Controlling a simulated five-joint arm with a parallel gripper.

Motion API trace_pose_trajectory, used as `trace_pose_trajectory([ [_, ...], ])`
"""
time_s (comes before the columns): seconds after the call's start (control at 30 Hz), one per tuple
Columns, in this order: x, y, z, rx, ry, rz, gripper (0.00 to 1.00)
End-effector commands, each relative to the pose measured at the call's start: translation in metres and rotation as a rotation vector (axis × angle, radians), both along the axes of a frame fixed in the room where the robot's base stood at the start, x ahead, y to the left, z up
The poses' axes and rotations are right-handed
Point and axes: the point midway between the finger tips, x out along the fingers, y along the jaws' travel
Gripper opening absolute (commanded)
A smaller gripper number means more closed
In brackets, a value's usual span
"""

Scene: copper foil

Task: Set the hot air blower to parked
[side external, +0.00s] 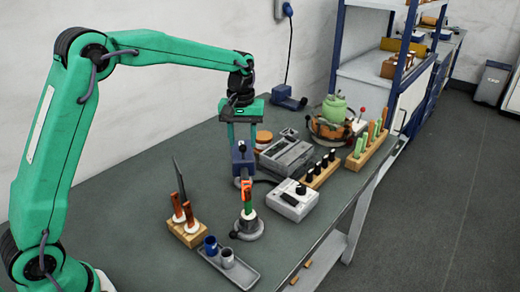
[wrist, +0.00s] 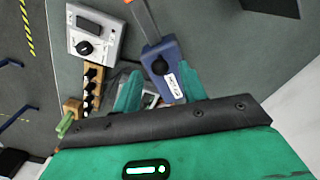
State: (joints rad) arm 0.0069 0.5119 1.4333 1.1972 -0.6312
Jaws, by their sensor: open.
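In the side view the blue part (side external: 242,160) stands above the bar, over a round grey base (side external: 249,229). My gripper (side external: 242,143) points down at the blue part, with its green fingers apart. In the wrist view my gripper (wrist: 158,72) has the block between its fingers, nearer the right one. Contact cannot be told.
A pale control box with a black knob (side external: 292,200) stands right of the base. A grey tray (side external: 238,272) with two cups and a wooden block (side external: 187,233) with tools are in front. The left tabletop is clear.

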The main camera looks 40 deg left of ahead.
Motion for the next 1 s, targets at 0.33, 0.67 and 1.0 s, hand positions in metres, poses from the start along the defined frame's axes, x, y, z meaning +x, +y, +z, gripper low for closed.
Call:
trace_pose_trajectory([
  [0.33,0.000,0.000,-0.033,0.000,0.000,0.000,0.42],
  [0.67,0.000,0.000,-0.036,0.001,-0.001,0.000,0.42],
  [1.0,0.000,0.000,-0.035,0.001,-0.001,0.000,0.00],
])
